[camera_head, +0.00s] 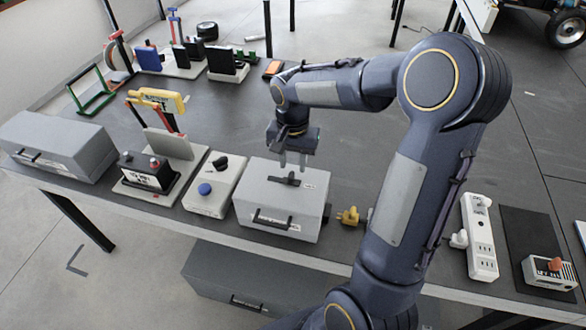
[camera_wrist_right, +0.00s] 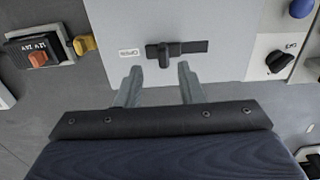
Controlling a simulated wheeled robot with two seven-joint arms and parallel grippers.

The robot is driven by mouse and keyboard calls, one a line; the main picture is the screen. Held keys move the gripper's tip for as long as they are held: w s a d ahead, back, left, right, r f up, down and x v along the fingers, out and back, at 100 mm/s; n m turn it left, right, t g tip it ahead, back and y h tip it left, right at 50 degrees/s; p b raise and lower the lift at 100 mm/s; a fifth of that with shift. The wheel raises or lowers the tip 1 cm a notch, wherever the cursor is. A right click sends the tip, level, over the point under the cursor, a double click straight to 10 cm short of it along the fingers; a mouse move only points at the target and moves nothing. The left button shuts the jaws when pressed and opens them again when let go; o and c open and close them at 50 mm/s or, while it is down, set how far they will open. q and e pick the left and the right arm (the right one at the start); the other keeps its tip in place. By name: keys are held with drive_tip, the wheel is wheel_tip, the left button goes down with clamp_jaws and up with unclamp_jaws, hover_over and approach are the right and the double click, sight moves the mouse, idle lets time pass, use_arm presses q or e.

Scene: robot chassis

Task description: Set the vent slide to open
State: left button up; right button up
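The vent slide (camera_head: 291,178) is a black knob on a short dark track on top of a grey box (camera_head: 262,204). In the right wrist view the slide knob (camera_wrist_right: 164,56) sits at the left part of the track, and bare track (camera_wrist_right: 196,47) shows to its right. A small white label (camera_wrist_right: 129,52) lies beyond the knob's end of the track; its text is too small to read surely. My right gripper (camera_head: 293,165) is open and empty, fingers pointing down near the slide. In its wrist view the fingertips (camera_wrist_right: 158,72) are apart, just short of the knob. My left gripper is not in view.
Left of the box stand a panel with a blue button (camera_head: 205,189) and a black knob, and a battery-like block (camera_head: 146,172). A yellow fitting (camera_head: 349,215) is close on the right. A power strip (camera_head: 479,237) lies farther right. The table behind the box is mostly clear.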

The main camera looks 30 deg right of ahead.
sight(293, 175)
drive_tip(key=shift+r, duration=2.15)
drive_tip(key=shift+s, duration=0.1)
drive_tip(key=s+a+r+n+t+y, duration=0.1)
drive_tip(key=s+a+n, duration=0.3)
drive_tip(key=s, duration=0.5)
drive_tip(key=s+a+r+n+t+y, duration=0.1)
drive_tip(key=s+a+n+t, duration=0.3)
drive_tip(key=s, duration=0.6)
drive_tip(key=shift+a+t+y, duration=0.3)
drive_tip(key=shift+a+y, duration=0.6)
drive_tip(key=shift+a, duration=0.35)
